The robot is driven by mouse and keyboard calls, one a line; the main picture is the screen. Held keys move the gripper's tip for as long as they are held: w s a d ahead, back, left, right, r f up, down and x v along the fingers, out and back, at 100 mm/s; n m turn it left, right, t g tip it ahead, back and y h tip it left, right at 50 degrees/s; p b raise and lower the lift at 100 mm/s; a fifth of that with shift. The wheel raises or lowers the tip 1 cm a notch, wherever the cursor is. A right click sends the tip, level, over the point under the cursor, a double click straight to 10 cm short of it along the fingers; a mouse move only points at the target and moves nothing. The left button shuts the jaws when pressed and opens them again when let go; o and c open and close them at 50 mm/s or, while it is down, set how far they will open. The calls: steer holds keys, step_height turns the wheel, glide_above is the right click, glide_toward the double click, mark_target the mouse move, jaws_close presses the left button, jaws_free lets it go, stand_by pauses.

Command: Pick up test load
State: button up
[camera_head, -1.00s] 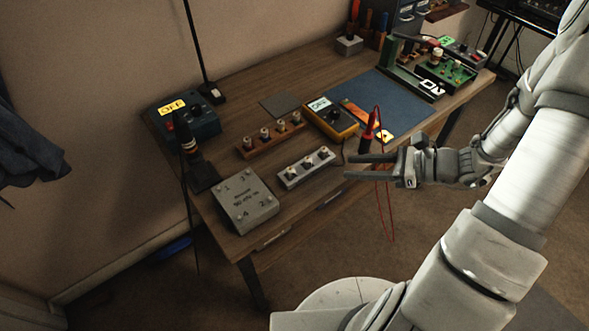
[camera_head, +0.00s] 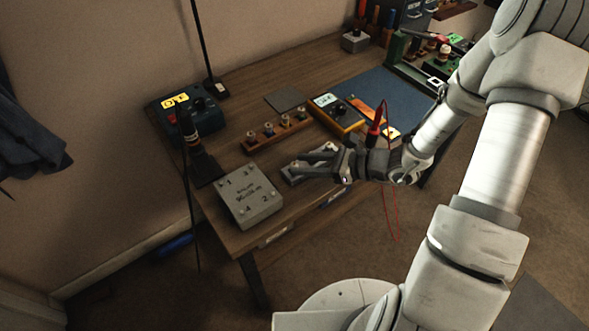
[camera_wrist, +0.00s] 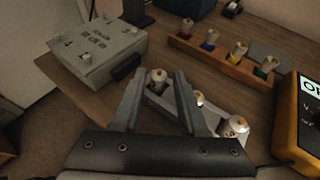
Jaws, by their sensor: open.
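No part is legibly marked test load, so I cannot tell which one it is. A grey metal strip (camera_head: 289,179) with three silver knob-topped cylinders lies near the table's front edge. My gripper (camera_head: 306,167) is open over this strip and partly hides it. In the wrist view, the open jaws (camera_wrist: 159,80) point at the strip's far end, and one silver cylinder (camera_wrist: 158,78) shows between the fingertips. Whether they touch it is unclear. A wooden rack (camera_head: 277,134) beyond holds several silver cylinders with coloured bands, clearer in the wrist view (camera_wrist: 222,66).
A grey numbered box (camera_head: 250,198) stands left of my gripper. A yellow meter (camera_head: 337,113), a red probe (camera_head: 375,130) with hanging lead, and a blue mat (camera_head: 385,95) lie to the right. A dark box (camera_head: 205,115) with a yellow display stands at the back left.

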steer(key=shift+x, duration=1.5)
jaws_close()
steer(key=shift+r, duration=0.1)
